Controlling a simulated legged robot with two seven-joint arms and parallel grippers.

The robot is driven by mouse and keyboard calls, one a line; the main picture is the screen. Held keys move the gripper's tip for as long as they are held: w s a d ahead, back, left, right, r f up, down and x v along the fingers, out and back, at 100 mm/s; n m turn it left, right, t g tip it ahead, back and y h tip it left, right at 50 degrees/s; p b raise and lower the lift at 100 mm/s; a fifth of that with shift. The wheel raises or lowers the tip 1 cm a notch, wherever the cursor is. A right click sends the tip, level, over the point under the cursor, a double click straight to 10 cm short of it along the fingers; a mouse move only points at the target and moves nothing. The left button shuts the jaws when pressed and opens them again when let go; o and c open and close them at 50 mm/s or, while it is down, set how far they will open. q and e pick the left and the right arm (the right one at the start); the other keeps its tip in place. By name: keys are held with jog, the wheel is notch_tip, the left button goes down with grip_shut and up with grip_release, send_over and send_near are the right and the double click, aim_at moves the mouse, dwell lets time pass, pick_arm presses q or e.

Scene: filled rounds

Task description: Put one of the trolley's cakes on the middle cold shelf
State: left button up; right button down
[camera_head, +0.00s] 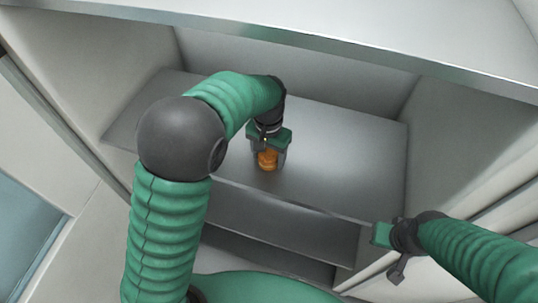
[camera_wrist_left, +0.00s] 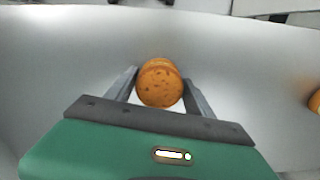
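A round orange-brown cake (camera_head: 268,160) is inside the cabinet, low over or on the middle shelf (camera_head: 340,160); I cannot tell whether its base touches. My left gripper (camera_head: 269,152) comes down over it, its fingers on either side. In the left wrist view the cake (camera_wrist_left: 160,82) fills the gap between the fingertips (camera_wrist_left: 160,76), which appear to press its sides. Part of another orange-brown item (camera_wrist_left: 315,101) shows at that view's right edge. My right gripper (camera_head: 391,252) is outside the shelf's front right corner; its opening is unclear. No trolley shows.
A top panel (camera_head: 300,38) with a bright metal edge hangs above the middle shelf. Side walls (camera_head: 462,125) bound the cabinet. A lower shelf (camera_head: 285,230) lies below. The middle shelf's right part is bare; my left arm hides some of its left part.

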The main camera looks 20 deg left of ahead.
aim_at(267, 154)
pick_arm(q)
jog(key=shift+o, duration=1.2)
jog(key=shift+a, duration=0.1)
notch_tip(267, 154, up, 8)
jog(key=shift+f+p, duration=0.25)
jog(key=shift+p, duration=0.1)
jog(key=shift+s+a, duration=0.1)
jog(key=shift+s, duration=0.1)
jog(key=shift+n+t, duration=0.7)
jog(key=s+a+f, duration=0.1)
jog(key=s, duration=0.1)
jog(key=s+a+f, duration=0.1)
jog(key=s+f, duration=0.1)
jog(key=s+a+f, duration=0.1)
jog(key=s, duration=0.1)
jog(key=shift+s+a+f, duration=0.15)
jog(key=shift+s+f, duration=0.15)
jog(key=shift+s, duration=0.05)
jog(key=s+a+f+t, duration=0.1)
jog(key=s+f, duration=0.2)
jog(key=s, duration=0.5)
jog(key=shift+a+f+n, duration=0.35)
jog(key=shift+f+n, duration=0.05)
